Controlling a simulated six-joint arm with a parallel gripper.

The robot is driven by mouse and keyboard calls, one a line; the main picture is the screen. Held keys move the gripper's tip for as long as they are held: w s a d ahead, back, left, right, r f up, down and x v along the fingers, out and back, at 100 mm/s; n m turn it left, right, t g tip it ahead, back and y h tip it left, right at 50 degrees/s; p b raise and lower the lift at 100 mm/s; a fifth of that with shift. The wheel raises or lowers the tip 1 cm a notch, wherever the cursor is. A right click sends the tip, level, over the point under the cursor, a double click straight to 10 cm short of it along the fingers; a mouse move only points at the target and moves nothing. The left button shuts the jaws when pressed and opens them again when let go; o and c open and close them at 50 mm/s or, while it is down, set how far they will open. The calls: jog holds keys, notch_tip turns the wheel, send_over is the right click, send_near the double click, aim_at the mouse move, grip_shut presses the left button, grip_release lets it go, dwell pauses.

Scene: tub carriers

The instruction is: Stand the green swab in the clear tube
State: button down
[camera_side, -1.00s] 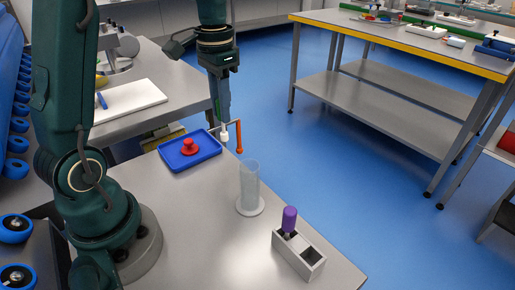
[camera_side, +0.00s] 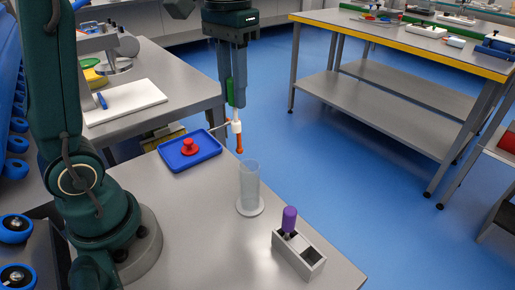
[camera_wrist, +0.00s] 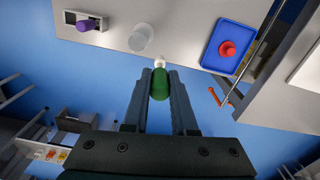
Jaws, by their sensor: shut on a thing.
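My gripper (camera_side: 236,100) is shut on the green swab (camera_side: 229,90), which hangs roughly upright with its white tip pointing down. In the wrist view, the swab's green handle (camera_wrist: 160,86) sits between the fingers (camera_wrist: 160,74), and the white tip shows just beyond it. The clear tube (camera_side: 249,185) stands upright on a round base on the table and looks empty. In the side view, the swab is above and behind the tube, slightly left. In the wrist view, the tube (camera_wrist: 141,38) lies above and left of the swab tip, apart from it.
A blue tray (camera_side: 169,160) with a red knobbed piece (camera_side: 189,146) stands left of the tube. A grey block (camera_side: 310,263) holding a purple-topped item (camera_side: 289,219) stands to the right. A thin rod with an orange end (camera_side: 239,141) juts out near the table's back edge.

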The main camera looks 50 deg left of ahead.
jog(key=d+r+m, duration=0.2)
jog(key=d+r, duration=0.1)
jog(key=d, duration=0.2)
notch_tip(320, 180, down, 7)
jog(key=shift+s+a, duration=0.15)
jog(key=shift+s, duration=0.2)
jog(key=shift+f, duration=2.5)
dwell(3.1)
jog(key=shift+c, duration=0.4)
grip_release()
dwell(0.4)
